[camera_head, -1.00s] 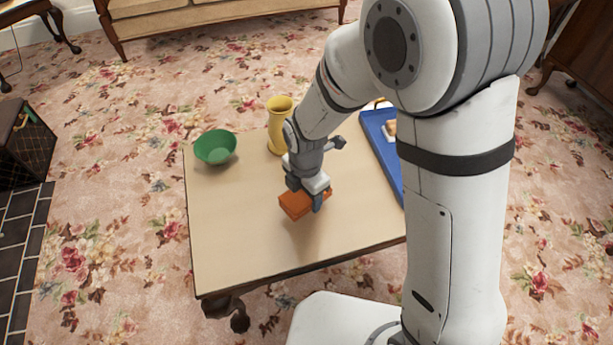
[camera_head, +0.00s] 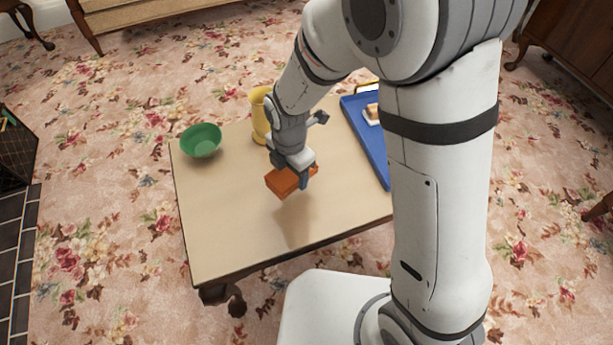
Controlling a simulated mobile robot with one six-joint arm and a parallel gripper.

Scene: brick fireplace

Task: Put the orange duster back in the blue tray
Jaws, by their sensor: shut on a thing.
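The orange duster (camera_head: 283,181) is a small block held by my gripper (camera_head: 292,178), which is shut on it. The duster hangs above the middle of the table, with a shadow below it. The blue tray (camera_head: 376,160) lies on the right part of the table, to the right of my gripper and apart from it. My arm hides the tray's right side. A small whitish item with a tan top (camera_head: 371,113) shows in the tray.
A green bowl (camera_head: 201,141) stands at the table's back left. A yellow vase (camera_head: 260,112) stands at the back, close behind my arm. The table's (camera_head: 225,235) front left is clear. A patterned carpet surrounds the table.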

